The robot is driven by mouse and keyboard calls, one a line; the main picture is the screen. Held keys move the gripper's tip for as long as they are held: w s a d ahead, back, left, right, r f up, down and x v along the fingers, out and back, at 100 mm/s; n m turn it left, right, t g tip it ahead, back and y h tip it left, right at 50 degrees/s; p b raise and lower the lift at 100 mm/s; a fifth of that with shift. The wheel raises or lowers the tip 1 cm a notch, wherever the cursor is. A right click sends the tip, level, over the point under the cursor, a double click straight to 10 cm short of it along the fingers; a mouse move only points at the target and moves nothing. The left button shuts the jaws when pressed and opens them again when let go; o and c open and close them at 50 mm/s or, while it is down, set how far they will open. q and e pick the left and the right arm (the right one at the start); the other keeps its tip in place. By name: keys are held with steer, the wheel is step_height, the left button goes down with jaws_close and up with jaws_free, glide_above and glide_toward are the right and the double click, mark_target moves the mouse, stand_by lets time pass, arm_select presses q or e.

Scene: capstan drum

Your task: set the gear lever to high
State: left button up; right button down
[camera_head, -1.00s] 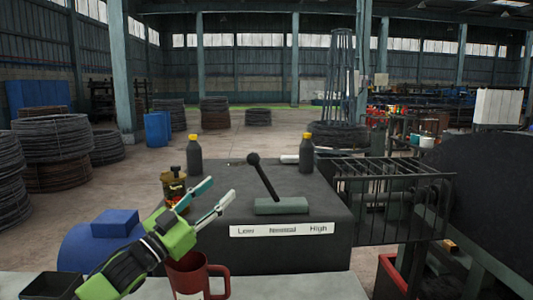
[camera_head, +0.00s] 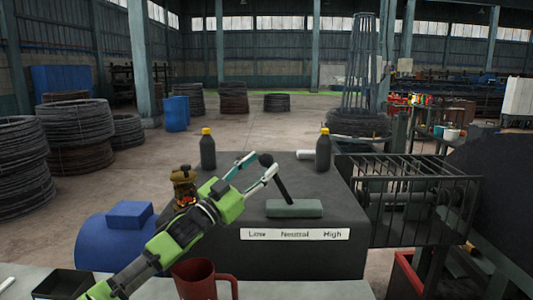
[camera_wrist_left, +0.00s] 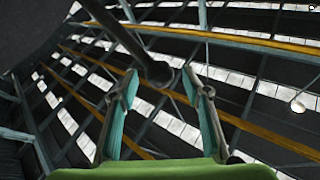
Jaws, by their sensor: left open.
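The gear lever (camera_head: 282,190) is a black rod with a round knob, rising from a grey-green base block (camera_head: 294,208). It leans left, toward the Low end of the white label (camera_head: 295,234), which reads Low, Neutral, High. My left gripper (camera_head: 262,165) is open, with its fingertips on either side of the knob in the head view. In the left wrist view the knob (camera_wrist_left: 160,73) shows between the two open fingers, near their tips. I cannot tell whether they touch it. My right gripper is not in view.
Two dark bottles with yellow caps (camera_head: 208,150) (camera_head: 323,151) stand on the dark housing behind the lever. A brass lantern-like object (camera_head: 184,187) is left of my gripper. A red mug (camera_head: 204,281) is in front. A barred cage (camera_head: 412,190) stands right of the housing.

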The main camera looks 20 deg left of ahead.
arm_select(q)
steer(key=shift+x, duration=0.8)
steer(key=shift+w+d+r+p, duration=0.25)
steer(key=shift+w+r+p, duration=0.1)
steer(key=shift+r+p, duration=0.05)
steer(key=shift+w+d, duration=0.1)
steer(key=shift+w, duration=0.1)
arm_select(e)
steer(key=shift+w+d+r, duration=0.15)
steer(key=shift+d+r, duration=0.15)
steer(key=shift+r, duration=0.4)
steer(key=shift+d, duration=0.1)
arm_select(q)
jaws_close()
